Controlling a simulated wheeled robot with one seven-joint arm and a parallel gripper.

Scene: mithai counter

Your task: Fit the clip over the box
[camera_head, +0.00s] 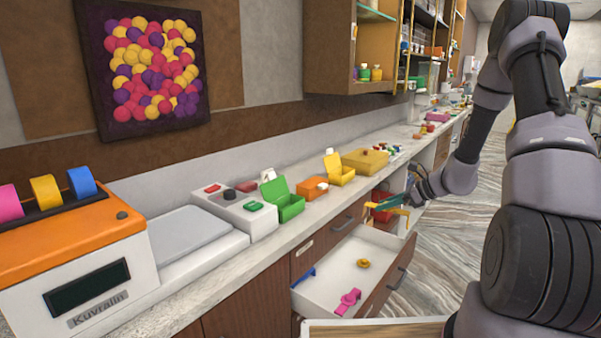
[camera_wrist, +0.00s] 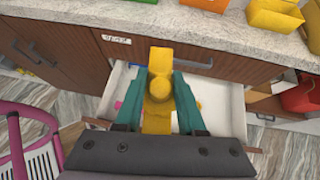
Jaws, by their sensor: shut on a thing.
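My gripper (camera_wrist: 159,88) has teal fingers and is shut on a yellow clip (camera_wrist: 160,72), held over the open drawer (camera_head: 330,268). The clip also shows in the head view as a small yellow piece (camera_head: 397,210) by the gripper (camera_head: 386,204). On the counter stand a green box (camera_head: 285,201) with its lid raised, an orange box (camera_head: 314,188), an open yellow box (camera_head: 339,170) and a flat yellow box (camera_head: 366,160). The clip is apart from these boxes. The lower end of the clip is partly hidden by my gripper in the wrist view.
The open drawer holds a pink clip-like piece (camera_head: 348,301), a small yellow piece (camera_head: 363,263) and a blue piece (camera_head: 304,277). A pink wire basket (camera_wrist: 30,150) stands at lower left in the wrist view. A scale (camera_head: 180,238) stands on the counter.

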